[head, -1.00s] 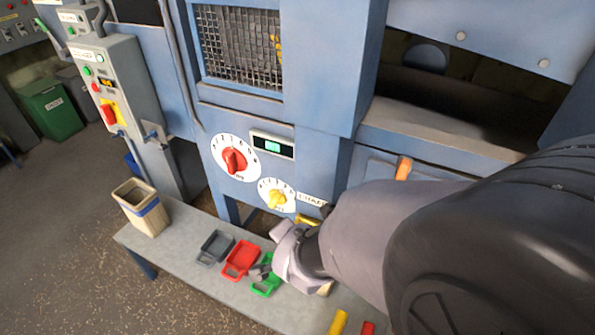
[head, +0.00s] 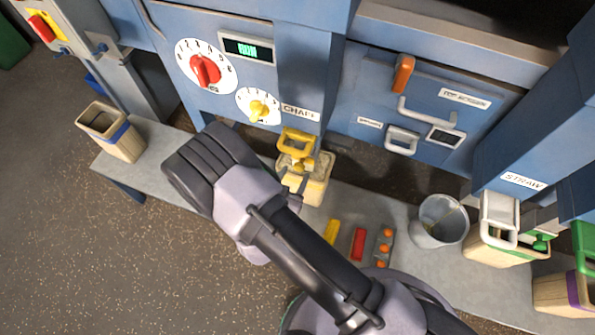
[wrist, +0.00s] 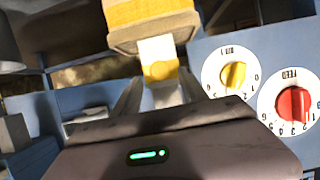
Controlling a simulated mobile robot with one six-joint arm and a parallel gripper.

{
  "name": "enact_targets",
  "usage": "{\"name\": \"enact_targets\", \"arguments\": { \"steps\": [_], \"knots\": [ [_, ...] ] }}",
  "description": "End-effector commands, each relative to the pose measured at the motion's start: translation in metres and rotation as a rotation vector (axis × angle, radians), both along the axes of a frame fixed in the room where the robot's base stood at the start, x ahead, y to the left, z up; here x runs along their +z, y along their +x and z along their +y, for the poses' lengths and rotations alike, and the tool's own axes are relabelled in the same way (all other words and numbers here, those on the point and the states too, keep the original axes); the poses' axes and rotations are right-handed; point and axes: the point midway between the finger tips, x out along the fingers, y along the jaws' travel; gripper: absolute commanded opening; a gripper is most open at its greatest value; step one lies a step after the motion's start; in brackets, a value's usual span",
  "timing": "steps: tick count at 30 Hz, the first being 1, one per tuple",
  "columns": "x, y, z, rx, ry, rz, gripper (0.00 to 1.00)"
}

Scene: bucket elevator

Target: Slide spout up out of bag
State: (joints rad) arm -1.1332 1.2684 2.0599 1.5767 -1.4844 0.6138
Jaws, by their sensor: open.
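In the head view a yellow spout handle (head: 297,150) stands below the CHAFF label, above a pale bag (head: 317,188). The bag sits at the back edge of the bench. In the wrist view, which looks upside down, the bag (wrist: 150,18) with its yellow band is at the top. A pale spout part with a yellow piece (wrist: 160,70) shows between it and my gripper (wrist: 160,90). My gripper's fingers are apart, one on each side of that part; I cannot tell whether they touch it.
The grey bench (head: 300,220) holds a blue-banded bin (head: 112,135), a yellow piece (head: 331,232), a red piece (head: 358,243), a grey strip with orange knobs (head: 383,247) and a metal bucket (head: 440,222). A white-handled spout (head: 497,218) and bag stand right. Dials (head: 206,68) line the machine.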

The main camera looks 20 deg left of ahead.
Motion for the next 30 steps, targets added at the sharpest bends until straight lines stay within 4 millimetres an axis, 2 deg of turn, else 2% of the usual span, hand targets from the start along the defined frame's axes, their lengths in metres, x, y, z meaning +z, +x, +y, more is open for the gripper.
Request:
{"name": "enact_targets", "arguments": {
  "steps": [3,6,16,17,24,30],
  "knots": [
    [-0.010,0.020,-0.002,-0.003,0.001,0.000,0.51],
    [-0.013,0.030,-0.002,-0.001,0.002,0.000,0.51],
    [-0.014,0.035,-0.003,0.001,0.000,0.001,0.51],
    [-0.014,0.035,-0.003,0.001,0.000,0.001,0.47],
    [-0.014,0.035,-0.003,0.000,0.000,0.001,0.00],
    [-0.014,0.035,-0.003,0.000,0.000,0.001,0.00]
  ]
}}
